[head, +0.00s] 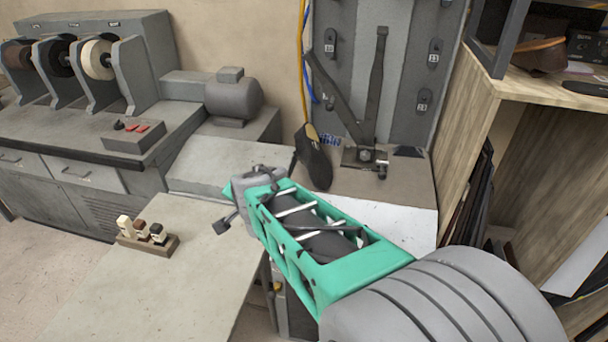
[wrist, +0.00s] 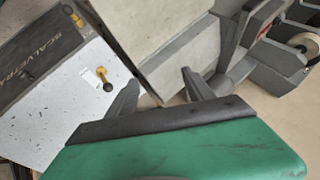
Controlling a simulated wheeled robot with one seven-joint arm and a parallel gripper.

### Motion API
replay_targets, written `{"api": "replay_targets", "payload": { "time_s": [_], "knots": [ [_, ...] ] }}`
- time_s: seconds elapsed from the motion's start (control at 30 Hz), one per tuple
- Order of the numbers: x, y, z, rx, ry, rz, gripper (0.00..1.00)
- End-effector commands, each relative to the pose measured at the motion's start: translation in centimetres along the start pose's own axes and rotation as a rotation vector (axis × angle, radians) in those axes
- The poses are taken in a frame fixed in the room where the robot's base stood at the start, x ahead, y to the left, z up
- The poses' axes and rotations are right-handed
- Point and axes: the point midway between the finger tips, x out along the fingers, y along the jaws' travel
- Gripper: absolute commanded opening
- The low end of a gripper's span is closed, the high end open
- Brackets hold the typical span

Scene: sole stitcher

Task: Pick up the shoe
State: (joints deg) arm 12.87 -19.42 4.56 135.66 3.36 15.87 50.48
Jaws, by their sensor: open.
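A dark shoe (head: 317,163) with a tan sole edge stands steeply tilted on the sole stitcher's worktop, left of the metal post and arm. My gripper (head: 238,200) is at the end of my green-cased arm, left of the shoe and lower in the head view. In the wrist view my gripper (wrist: 159,80) has its two dark fingers spread apart with nothing between them. The shoe does not show in the wrist view.
The stitcher's grey column (head: 345,40) and lever stand behind the shoe. A wooden shelf (head: 465,125) rises at right, with a brown shoe (head: 535,57) on it. A grey table (head: 165,275) at left bears a small block rack (head: 146,238). Grinding machines (head: 100,60) stand behind.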

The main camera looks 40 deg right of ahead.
Motion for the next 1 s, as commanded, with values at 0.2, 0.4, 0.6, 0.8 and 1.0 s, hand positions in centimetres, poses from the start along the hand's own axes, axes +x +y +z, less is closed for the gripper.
{"api": "replay_targets", "payload": {
  "time_s": [0.2,0.4,0.6,0.8,1.0],
  "knots": [
    [11.2,5.8,-12.9,0.966,0.368,-0.389,0.61],
    [12.5,9.8,-20.1,1.417,0.438,-0.792,0.61],
    [13.4,11.2,-20.5,1.496,0.427,-0.883,0.61],
    [17.1,13.8,-18.1,1.495,0.426,-0.878,0.61],
    [19.1,13.7,-19.3,1.493,0.428,-0.884,0.61]
  ]
}}
